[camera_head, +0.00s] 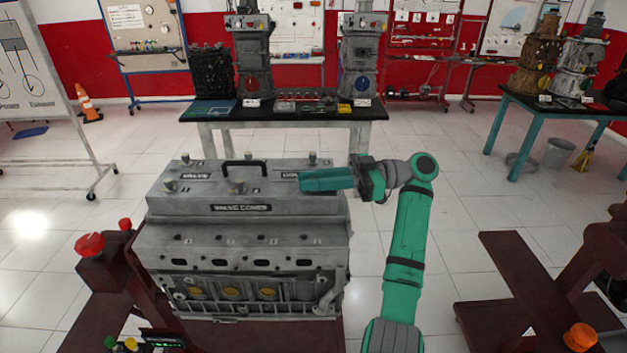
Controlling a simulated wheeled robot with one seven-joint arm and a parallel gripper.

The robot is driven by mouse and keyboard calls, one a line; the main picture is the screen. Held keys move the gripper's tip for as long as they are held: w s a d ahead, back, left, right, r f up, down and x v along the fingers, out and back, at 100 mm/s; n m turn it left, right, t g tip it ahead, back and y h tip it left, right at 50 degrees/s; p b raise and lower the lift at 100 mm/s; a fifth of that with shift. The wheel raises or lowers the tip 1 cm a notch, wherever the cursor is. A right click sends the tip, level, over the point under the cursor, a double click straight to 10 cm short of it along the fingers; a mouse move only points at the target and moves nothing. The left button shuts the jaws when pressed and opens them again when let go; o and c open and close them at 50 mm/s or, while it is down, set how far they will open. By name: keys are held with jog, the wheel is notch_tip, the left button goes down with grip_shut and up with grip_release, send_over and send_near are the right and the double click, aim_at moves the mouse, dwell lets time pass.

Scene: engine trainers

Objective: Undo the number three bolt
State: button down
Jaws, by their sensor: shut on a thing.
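The engine's grey valve cover (240,209) has a black handle (244,163) on top and several upright bolts. Bolts show at the front left (170,185), back left (185,159), front middle (237,187) and back right (312,158). Small number labels beside them are too small to read. My gripper (304,181), with green fingers pointing left, lies low over the front right of the cover. It is shut on a bolt there, which the fingers hide. I cannot read that bolt's number or tell whether it is still seated.
The engine block (240,248) sits on a dark red stand with a red knob (90,244) at left. A black-topped table (290,113) with engine parts stands behind. Another dark red stand (515,265) is at right. Tiled floor is clear between them.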

jog(key=shift+f+n+g+h, duration=0.1)
jog(key=shift+n+g+h, duration=0.2)
jog(key=shift+n+g, duration=0.8)
jog(key=shift+n+g+h, duration=0.3)
jog(key=shift+g, duration=0.7)
jog(key=c, duration=1.7)
grip_release()
jog(key=shift+a, duration=0.1)
jog(key=shift+r, duration=0.35)
notch_tip(320, 180, up, 3)
jog(key=shift+f, duration=0.2)
jog(key=s+r, duration=0.3)
jog(key=s, duration=0.1)
jog(key=s+r, duration=0.3)
jog(key=s, duration=0.2)
jog(key=s+r, duration=0.3)
jog(key=s, duration=0.2)
jog(key=shift+r, duration=0.35)
